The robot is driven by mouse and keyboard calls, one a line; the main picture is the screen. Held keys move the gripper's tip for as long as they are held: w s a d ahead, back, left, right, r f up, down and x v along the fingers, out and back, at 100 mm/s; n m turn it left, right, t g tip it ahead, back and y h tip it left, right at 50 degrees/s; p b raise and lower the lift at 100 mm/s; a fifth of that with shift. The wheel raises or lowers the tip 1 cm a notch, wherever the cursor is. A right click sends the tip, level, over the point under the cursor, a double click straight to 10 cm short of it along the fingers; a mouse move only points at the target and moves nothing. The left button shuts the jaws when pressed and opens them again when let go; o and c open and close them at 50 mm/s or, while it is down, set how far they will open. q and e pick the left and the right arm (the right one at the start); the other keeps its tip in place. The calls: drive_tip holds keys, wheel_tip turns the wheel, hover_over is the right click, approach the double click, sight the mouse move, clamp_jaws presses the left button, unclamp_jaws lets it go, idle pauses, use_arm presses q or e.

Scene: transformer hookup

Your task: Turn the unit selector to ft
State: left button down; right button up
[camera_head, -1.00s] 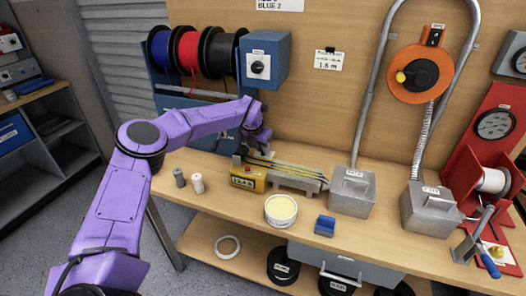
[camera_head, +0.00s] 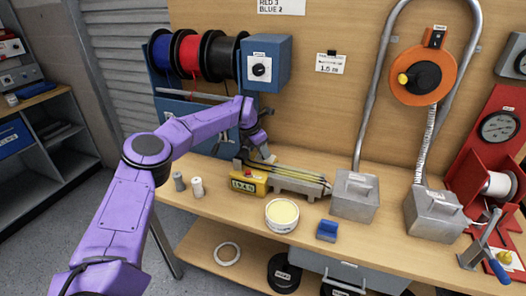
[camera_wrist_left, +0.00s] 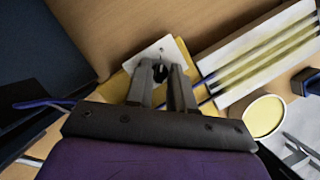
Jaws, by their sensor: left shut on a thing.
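The yellow measuring unit (camera_head: 248,183) with a dark display sits on the bench at the left end of the grey cable trough. My left gripper (camera_head: 267,157) reaches down over the back of this unit. In the left wrist view, the left gripper (camera_wrist_left: 167,78) points at a small white plate (camera_wrist_left: 143,62) on the yellow body. Its fingertips are closed around a small black knob (camera_wrist_left: 160,72), which appears to be the unit selector. The fingers partly hide the knob, and its pointer direction and plate lettering cannot be read. My right gripper is not in view.
Several yellow and black strips lie in the trough (camera_head: 298,187). Wire spools (camera_head: 191,55) and a blue box with a dial (camera_head: 264,66) are behind.

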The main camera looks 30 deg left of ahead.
use_arm(q)
drive_tip(key=c, duration=1)
unclamp_jaws()
drive_tip(key=shift+f, duration=0.1)
drive_tip(key=b+v, duration=0.2)
drive_tip(key=v, duration=0.8)
drive_tip(key=shift+r, duration=0.25)
drive_tip(key=shift+s, duration=0.1)
